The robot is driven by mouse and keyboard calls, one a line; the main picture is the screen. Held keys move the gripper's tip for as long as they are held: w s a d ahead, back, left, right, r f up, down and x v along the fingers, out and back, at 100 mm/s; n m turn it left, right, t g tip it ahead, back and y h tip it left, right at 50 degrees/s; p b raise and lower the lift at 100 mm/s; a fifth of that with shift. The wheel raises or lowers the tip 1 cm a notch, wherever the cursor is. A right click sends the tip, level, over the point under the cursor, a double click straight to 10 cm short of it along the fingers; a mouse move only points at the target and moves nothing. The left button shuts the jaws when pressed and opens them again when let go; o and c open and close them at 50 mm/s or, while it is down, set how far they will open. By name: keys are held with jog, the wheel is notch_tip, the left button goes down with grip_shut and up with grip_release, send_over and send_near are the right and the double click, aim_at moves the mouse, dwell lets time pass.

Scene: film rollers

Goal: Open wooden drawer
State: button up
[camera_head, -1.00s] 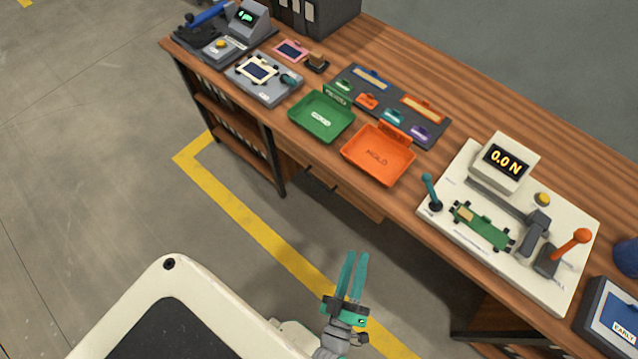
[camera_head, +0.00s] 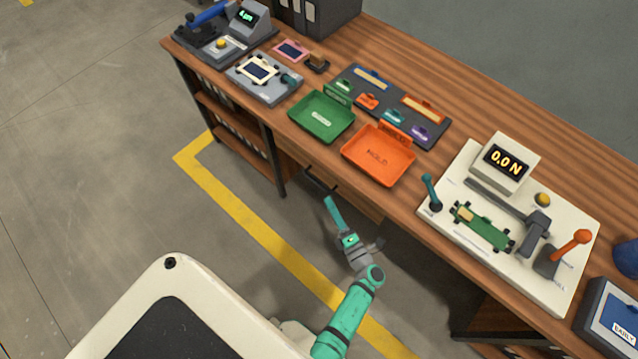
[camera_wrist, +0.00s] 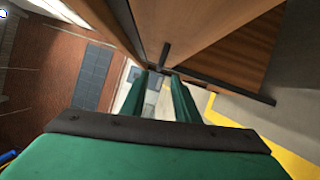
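The wooden drawer (camera_head: 364,206) sits under the bench's front edge, below the orange tray. Only a narrow strip of its front shows in the head view, so how far it stands out is hard to tell. Its dark bar handle (camera_head: 318,183) sticks out at the left. My gripper (camera_head: 329,200) reaches up to the handle. In the wrist view its two green fingers (camera_wrist: 162,76) stand apart, with a gap between them. Their tips are at the dark handle (camera_wrist: 230,86), in front of a wood panel (camera_wrist: 200,28). Whether they touch it is unclear.
The wooden bench (camera_head: 500,90) carries a green tray (camera_head: 321,128), an orange tray (camera_head: 378,168) and a white test stand (camera_head: 560,285). A dark bench leg (camera_head: 276,165) stands left of the handle. The floor in front is open, with a yellow line (camera_head: 240,222).

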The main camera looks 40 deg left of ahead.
aim_at(319, 183)
jog(key=x, duration=0.9)
jog(key=shift+w+a+r, duration=0.15)
jog(key=shift+w+a, duration=0.05)
jog(key=shift+c, duration=0.3)
grip_shut()
